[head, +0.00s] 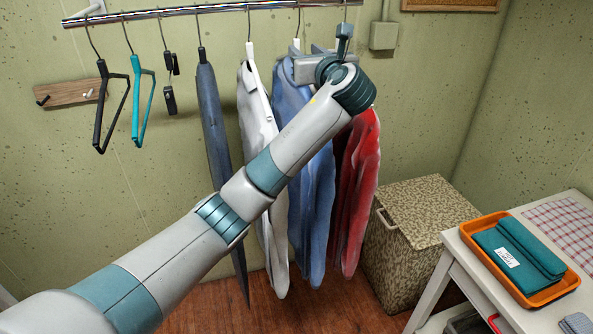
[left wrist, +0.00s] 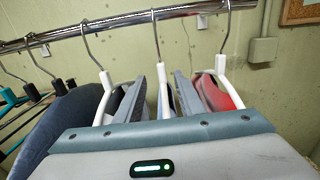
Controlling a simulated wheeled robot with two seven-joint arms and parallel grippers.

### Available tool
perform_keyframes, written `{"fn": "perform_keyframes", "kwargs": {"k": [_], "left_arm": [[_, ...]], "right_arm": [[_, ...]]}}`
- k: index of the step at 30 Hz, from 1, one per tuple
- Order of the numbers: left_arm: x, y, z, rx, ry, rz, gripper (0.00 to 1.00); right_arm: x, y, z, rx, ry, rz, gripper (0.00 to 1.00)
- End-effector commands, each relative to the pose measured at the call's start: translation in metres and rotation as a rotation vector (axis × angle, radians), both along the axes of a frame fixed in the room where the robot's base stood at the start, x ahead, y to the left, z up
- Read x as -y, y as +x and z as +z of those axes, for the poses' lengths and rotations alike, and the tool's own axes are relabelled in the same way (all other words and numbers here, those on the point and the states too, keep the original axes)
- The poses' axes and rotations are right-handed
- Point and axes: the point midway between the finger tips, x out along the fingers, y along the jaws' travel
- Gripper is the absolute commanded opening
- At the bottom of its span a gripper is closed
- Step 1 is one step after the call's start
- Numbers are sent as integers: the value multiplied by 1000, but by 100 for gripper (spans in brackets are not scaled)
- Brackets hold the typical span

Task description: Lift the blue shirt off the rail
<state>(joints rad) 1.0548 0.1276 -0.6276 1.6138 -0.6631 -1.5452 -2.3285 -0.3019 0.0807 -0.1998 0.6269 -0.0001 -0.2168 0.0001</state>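The blue shirt (head: 318,190) hangs from the rail (head: 215,9) on a white hanger, between a white shirt (head: 255,110) and a red shirt (head: 361,170). My left gripper (head: 303,66) is at the top of the blue shirt, below the rail, and my forearm covers part of the shirt. In the left wrist view my left gripper's two fingers (left wrist: 163,95) stand apart, one on each side of the middle white hanger's neck (left wrist: 164,102). I cannot tell whether they touch it. The hook (left wrist: 156,50) is still over the rail. My right gripper is not in view.
A dark garment (head: 213,125), a teal hanger (head: 137,100) and a black hanger (head: 103,100) hang further left. A lidded speckled hamper (head: 400,260) stands right of the shirts. A white table (head: 450,240) with an orange tray (head: 548,294) is at the right.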

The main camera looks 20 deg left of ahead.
Motion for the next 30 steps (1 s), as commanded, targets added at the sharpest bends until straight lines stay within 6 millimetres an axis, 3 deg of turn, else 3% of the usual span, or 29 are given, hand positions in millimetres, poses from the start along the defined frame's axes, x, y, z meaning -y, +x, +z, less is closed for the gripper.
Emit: {"fn": "perform_keyframes", "kwargs": {"k": [6, 12, 30], "left_arm": [[-23, 34, 3, -4, 0, 3, 35], [-36, 53, 2, -1, -1, 2, 35], [-43, 65, 3, -1, -1, 2, 35]], "right_arm": [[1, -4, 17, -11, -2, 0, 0], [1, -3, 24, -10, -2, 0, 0], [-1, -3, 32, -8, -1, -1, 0]]}}
